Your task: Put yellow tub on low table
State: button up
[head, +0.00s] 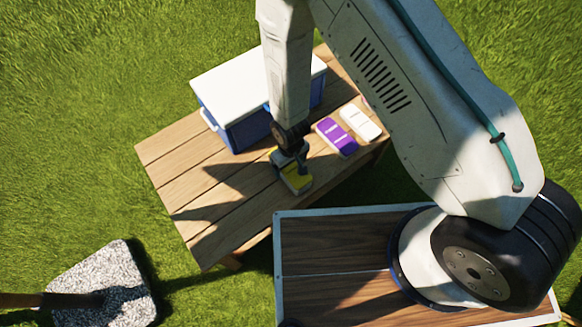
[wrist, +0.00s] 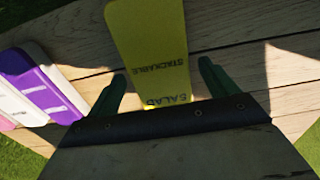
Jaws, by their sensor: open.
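The yellow tub (head: 299,183) lies on the slatted wooden table (head: 180,190), near its edge on the side towards me. In the wrist view the yellow tub (wrist: 150,35) shows the words "stackable salad". My gripper (head: 290,160) is over the tub. In the wrist view my gripper (wrist: 163,88) is open, with one dark green finger on each side of the tub's near end. I cannot tell whether the fingers touch it. The gripper and its shadow hide part of the tub in the head view.
A blue cooler with a white lid (head: 240,85) stands behind the tub on the table. A purple-and-white tub (head: 337,137) and a white one (head: 360,122) lie to the right. A grey stone block (head: 105,285) is on the grass at lower left. The table's left part is clear.

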notch_tip(320, 180, up, 8)
jog(key=shift+r, duration=0.2)
jog(key=w+d+r+m, duration=0.1)
jog(key=d+r, duration=0.3)
jog(key=r, duration=0.6)
jog(key=d+r+m, duration=0.1)
jog(key=d+r, duration=0.3)
jog(key=r, duration=0.6)
jog(key=w+d+r+m, duration=0.1)
jog(key=d+r, duration=0.4)
jog(key=r, duration=0.5)
jog(key=s+d+r+m, duration=0.2)
jog(key=s+d+r, duration=0.3)
jog(key=s+r, duration=0.2)
jog(key=s+d+r+m+t, duration=0.1)
jog(key=s+d+r, duration=0.5)
jog(key=s, duration=0.5)
notch_tip(320, 180, up, 2)
jog(key=shift+d+r+m, duration=0.1)
jog(key=shift+d+m, duration=0.15)
jog(key=shift+m, duration=0.15)
